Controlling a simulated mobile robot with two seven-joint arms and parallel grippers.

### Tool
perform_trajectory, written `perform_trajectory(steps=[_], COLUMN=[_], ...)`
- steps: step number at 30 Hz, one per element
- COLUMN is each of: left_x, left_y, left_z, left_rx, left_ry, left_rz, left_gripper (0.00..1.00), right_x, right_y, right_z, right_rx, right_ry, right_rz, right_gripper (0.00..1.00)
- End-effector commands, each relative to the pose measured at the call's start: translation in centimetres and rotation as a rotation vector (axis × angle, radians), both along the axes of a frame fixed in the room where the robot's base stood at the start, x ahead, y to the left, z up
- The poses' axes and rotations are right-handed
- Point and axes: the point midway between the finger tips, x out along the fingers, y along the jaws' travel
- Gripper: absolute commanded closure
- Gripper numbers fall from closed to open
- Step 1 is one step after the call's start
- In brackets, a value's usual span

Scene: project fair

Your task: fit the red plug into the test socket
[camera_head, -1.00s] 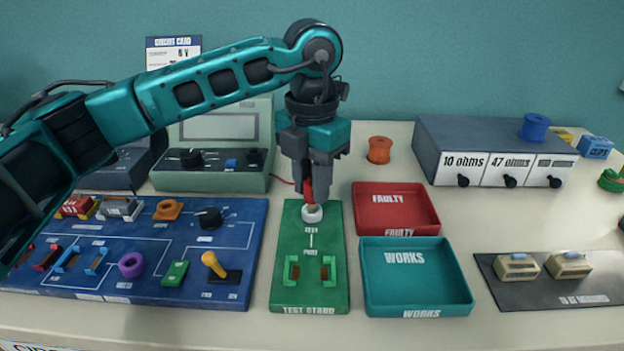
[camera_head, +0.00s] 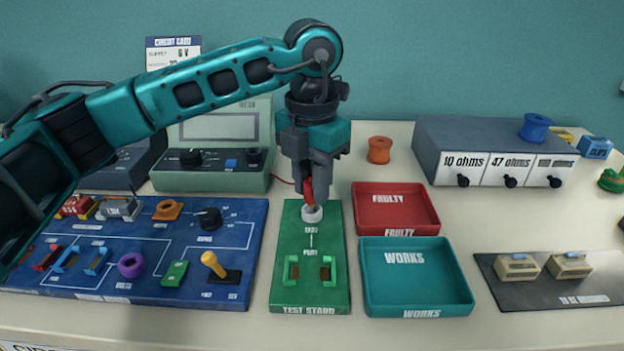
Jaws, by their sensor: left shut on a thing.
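The red plug (camera_head: 308,190) is between the fingers of my left gripper (camera_head: 307,188), which is shut on it and points down over the back of the green test stand. The test socket (camera_head: 312,214) is a white ring on the green test stand (camera_head: 312,262). The plug's lower end is at the ring; I cannot tell how deep it sits, as the fingers hide part of it. A red wire runs from behind the gripper to the left. My right gripper is not in view.
A blue circuit board (camera_head: 200,285) lies to the left, with a green meter box (camera_head: 215,182) behind it. A red tray (camera_head: 395,222) and a teal tray (camera_head: 415,302) stand close on the right. A grey drawer box (camera_head: 430,150) is at the back right.

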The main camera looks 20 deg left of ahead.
Motion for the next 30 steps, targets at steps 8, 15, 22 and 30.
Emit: perform_trajectory(steps=[8, 15, 22, 30], left_x=[0.0, 0.0, 0.0, 0.0], left_y=[0.0, 0.0, 0.0, 0.0], left_z=[-0.4, -0.6, -0.9, -1.2], left_rx=[0.000, 0.000, 0.000, 0.000], left_ry=[0.000, 0.000, 0.000, 0.000], left_rz=[0.000, 0.000, 0.000, 0.000], left_gripper=[1.00, 1.00, 1.00, 1.00], right_x=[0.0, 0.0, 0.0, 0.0], right_y=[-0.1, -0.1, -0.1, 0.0], right_z=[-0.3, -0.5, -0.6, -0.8], right_rx=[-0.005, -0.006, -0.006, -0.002], right_ry=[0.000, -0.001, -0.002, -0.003], right_rz=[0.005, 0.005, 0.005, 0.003], right_gripper=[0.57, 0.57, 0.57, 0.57])
